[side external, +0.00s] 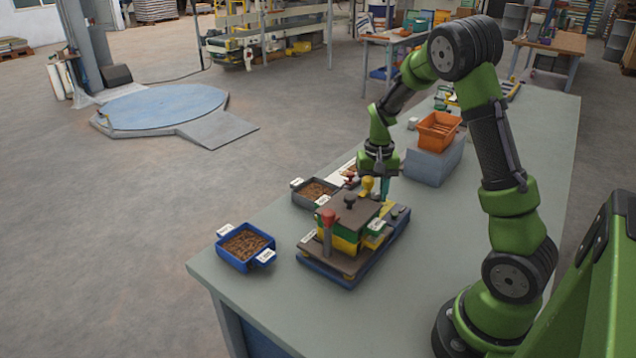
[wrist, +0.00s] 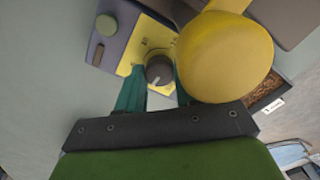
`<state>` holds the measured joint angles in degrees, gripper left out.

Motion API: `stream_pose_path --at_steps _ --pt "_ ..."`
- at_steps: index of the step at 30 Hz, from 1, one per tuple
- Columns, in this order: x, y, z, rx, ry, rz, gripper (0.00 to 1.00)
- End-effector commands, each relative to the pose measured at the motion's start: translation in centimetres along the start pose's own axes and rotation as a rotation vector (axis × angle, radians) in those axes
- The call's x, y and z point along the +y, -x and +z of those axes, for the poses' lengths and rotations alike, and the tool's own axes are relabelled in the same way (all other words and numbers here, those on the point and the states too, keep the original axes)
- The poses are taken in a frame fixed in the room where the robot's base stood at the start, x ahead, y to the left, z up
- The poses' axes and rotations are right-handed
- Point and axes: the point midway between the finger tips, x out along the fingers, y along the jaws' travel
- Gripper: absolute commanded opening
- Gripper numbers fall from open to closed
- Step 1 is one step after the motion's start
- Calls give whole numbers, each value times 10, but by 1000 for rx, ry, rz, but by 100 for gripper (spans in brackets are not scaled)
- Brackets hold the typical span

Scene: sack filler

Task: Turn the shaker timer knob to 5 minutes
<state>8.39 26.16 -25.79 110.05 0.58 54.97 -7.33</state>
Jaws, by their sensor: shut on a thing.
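The shaker's timer knob (wrist: 159,69) is a dark round knob with a pale pointer line, set on a yellow dial plate (wrist: 150,45) in the wrist view. My gripper (wrist: 158,80) has its teal fingers on either side of the knob and is shut on it. The pointer line aims down toward the gripper; the dial marks are too small to read. In the side view, my gripper (side external: 384,190) reaches down at the back of the shaker (side external: 345,235), and the knob is hidden there. A large yellow knob (wrist: 225,55) covers part of the right finger.
A green button (wrist: 106,25) sits beside the dial plate. A red-topped post (side external: 327,222) and a black knob (side external: 349,200) stand on the shaker. A blue tray (side external: 233,262) and a dark tray (side external: 300,196) hold brown material. An orange bin (side external: 437,131) stands behind on a grey-blue block.

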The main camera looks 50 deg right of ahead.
Motion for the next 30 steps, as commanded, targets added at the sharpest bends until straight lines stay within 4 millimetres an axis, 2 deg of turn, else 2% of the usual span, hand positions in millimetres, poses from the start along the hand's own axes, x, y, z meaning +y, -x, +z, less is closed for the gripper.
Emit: stream_pose_path --at_steps 24,30 --pt "0 1 0 0 -704 0 5" --pt "0 1 0 0 -836 -1 5"
